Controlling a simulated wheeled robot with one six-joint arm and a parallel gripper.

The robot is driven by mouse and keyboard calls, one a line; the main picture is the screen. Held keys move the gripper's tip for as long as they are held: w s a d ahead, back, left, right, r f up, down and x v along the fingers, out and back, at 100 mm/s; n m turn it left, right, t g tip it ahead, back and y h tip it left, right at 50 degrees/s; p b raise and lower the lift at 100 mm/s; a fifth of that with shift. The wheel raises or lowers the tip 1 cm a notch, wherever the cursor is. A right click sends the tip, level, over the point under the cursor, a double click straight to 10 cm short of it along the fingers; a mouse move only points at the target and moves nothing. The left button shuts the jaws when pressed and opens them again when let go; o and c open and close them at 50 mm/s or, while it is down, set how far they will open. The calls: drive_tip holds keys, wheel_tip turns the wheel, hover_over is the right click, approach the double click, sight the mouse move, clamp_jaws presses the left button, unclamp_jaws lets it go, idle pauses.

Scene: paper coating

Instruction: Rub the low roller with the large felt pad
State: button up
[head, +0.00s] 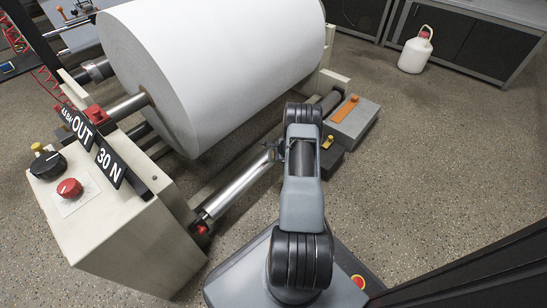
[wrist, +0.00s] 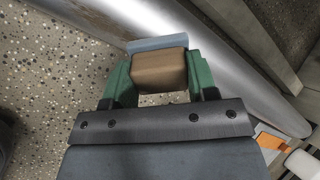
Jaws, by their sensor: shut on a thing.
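The low roller (head: 238,190) is a shiny metal cylinder under the big paper roll. It also crosses the wrist view (wrist: 215,45) diagonally. My gripper (wrist: 160,77) has green fingers shut on the brown block of a felt pad (wrist: 158,70), with a blue-grey layer showing along its far edge. In the wrist view the pad overlaps the roller's near side; I cannot tell whether they touch. In the head view my arm hides most of the gripper and pad, at the roller's right part.
A large white paper roll (head: 215,60) hangs above the roller. A control box (head: 120,220) with knobs stands at left. A grey block with an orange bar (head: 348,108) and a dark block with a yellow part (head: 327,142) sit at the right end. A white jug (head: 416,52) stands behind.

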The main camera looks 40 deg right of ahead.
sight(258, 170)
drive_tip(key=shift+w+f, duration=0.1)
drive_tip(key=shift+f, duration=0.05)
drive_tip(key=shift+s+a+r, duration=0.1)
drive_tip(key=shift+s+a, duration=0.15)
drive_tip(key=shift+a, duration=0.85)
drive_tip(key=shift+s+a+r, duration=0.1)
drive_tip(key=shift+s+a, duration=0.1)
drive_tip(key=shift+a, duration=0.9)
drive_tip(key=shift+s+a, duration=0.25)
drive_tip(key=shift+a, duration=0.85)
drive_tip(key=shift+s+a+f, duration=0.1)
drive_tip(key=shift+s+a, duration=0.05)
drive_tip(key=shift+a, duration=0.7)
drive_tip(key=shift+s+a+f, duration=0.1)
drive_tip(key=shift+a, duration=0.7)
drive_tip(key=shift+r, duration=0.1)
drive_tip(key=shift+p+v, duration=0.6)
drive_tip(key=shift+v, duration=2.35)
drive_tip(key=shift+s+r, duration=0.1)
drive_tip(key=shift+v, duration=1.4)
